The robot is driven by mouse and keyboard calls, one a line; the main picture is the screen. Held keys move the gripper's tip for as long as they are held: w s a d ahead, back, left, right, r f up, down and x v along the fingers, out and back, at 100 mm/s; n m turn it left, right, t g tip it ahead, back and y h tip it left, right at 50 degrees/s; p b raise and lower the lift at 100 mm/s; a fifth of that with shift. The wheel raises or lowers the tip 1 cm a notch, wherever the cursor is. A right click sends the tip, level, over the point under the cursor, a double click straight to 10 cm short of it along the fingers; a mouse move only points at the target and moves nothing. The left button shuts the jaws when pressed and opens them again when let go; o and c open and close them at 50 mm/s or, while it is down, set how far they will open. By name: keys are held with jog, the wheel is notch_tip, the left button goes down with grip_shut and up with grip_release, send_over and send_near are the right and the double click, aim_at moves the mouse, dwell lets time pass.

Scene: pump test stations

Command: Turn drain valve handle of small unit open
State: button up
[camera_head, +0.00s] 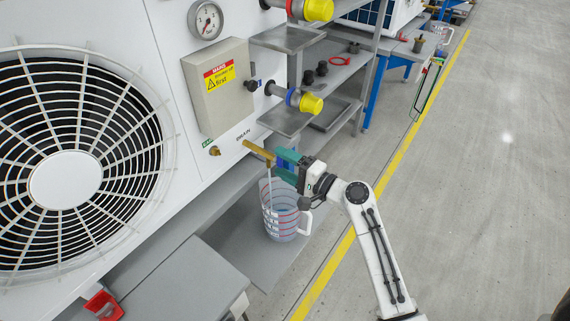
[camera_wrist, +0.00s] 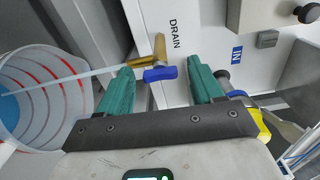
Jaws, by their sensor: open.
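The brass drain valve (camera_head: 258,150) sticks out low from the white unit's panel. In the wrist view its body (camera_wrist: 160,47) lies beside the "DRAIN" label, with its blue handle (camera_wrist: 161,74) in front. My gripper (camera_wrist: 159,67) is open, with one teal finger on each side of the handle and visible gaps to both. A thin pale stream (camera_head: 269,187) runs from the valve into a clear jug (camera_head: 284,222). Blue liquid (camera_wrist: 9,108) shows in the jug.
A warning box (camera_head: 217,88) and a yellow-capped pipe (camera_head: 308,103) are above the valve. Grey shelves (camera_head: 287,119) stand just to the right. A fan grille (camera_head: 62,180) fills the left. Open floor (camera_head: 470,200) lies to the right.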

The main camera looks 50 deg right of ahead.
jog(key=s, duration=1)
jog(key=shift+s+d, duration=0.15)
jog(key=shift+s, duration=0.25)
jog(key=s+a+f+n+g+y, duration=0.2)
jog(key=s+a+f+n+g, duration=0.1)
jog(key=a+f+n+g, duration=0.4)
jog(key=s+a+f+n+g+y, duration=0.1)
jog(key=s+a+f+n+g, duration=0.2)
jog(key=a+f+n+g, duration=0.4)
jog(key=s+a+r+n+g+h, duration=0.1)
jog(key=s+a+n+g+h, duration=0.2)
jog(key=s, duration=0.5)
notch_tip(320, 180, up, 16)
jog(key=d+p, duration=0.1)
jog(key=p, duration=1.4)
jog(key=shift+d+n+h+p, duration=0.3)
jog(key=shift+h, duration=0.1)
